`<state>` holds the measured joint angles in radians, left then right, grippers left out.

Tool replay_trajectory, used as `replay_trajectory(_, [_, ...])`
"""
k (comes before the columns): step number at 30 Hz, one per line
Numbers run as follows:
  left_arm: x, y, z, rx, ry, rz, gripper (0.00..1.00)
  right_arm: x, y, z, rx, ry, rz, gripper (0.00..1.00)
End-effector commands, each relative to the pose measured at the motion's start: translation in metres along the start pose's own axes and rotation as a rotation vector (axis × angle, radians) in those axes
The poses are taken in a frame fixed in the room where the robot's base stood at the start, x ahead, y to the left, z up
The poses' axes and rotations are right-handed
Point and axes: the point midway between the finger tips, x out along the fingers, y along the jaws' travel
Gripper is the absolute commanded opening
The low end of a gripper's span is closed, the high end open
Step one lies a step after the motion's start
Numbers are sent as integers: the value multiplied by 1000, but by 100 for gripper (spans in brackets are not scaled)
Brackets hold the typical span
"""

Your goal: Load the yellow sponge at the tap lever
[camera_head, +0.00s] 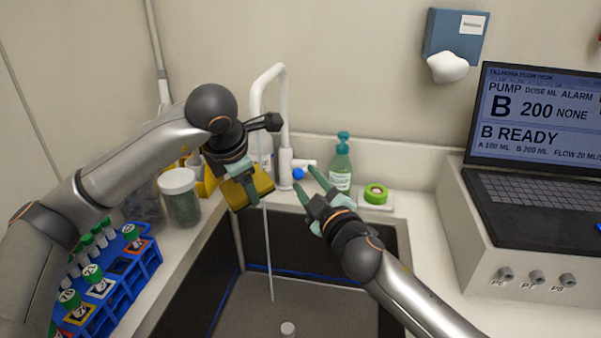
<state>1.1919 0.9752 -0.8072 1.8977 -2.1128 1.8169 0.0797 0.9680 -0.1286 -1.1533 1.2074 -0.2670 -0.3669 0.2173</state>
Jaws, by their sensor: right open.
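The yellow sponge (260,188) is held by my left gripper (240,174), above the sink's back left edge and just left of the tap's base. Its teal fingers close on the sponge and hide part of it. The white tap (284,115) stands behind the sink with its spout arched over. Its white lever (304,163) with a blue end (298,173) points right. My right gripper (307,182) is open and empty, its teal fingertips close to the lever on the right; contact cannot be told. A thin pale stream (268,255) runs down into the sink.
The dark sink (315,240) lies below both grippers. A green soap bottle (340,165) and green tape roll (376,193) stand right of the tap. A lidded jar (180,196) and blue tube rack (120,285) are at left, a laptop (535,150) at right.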

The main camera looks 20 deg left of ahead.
Motion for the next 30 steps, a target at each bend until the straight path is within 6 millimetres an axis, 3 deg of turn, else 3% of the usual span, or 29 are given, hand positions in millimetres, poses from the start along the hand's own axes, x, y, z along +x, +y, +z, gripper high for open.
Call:
replay_trajectory(12, [0,0,0,0,0,0,31,35,1,0,0,0,2,46])
replay_trajectory(26, [0,0,0,0,0,0,31,40,0,0,0,1,0,46])
replay_trajectory(30, [0,0,0,0,0,0,31,40,0,0,0,1,0,31])
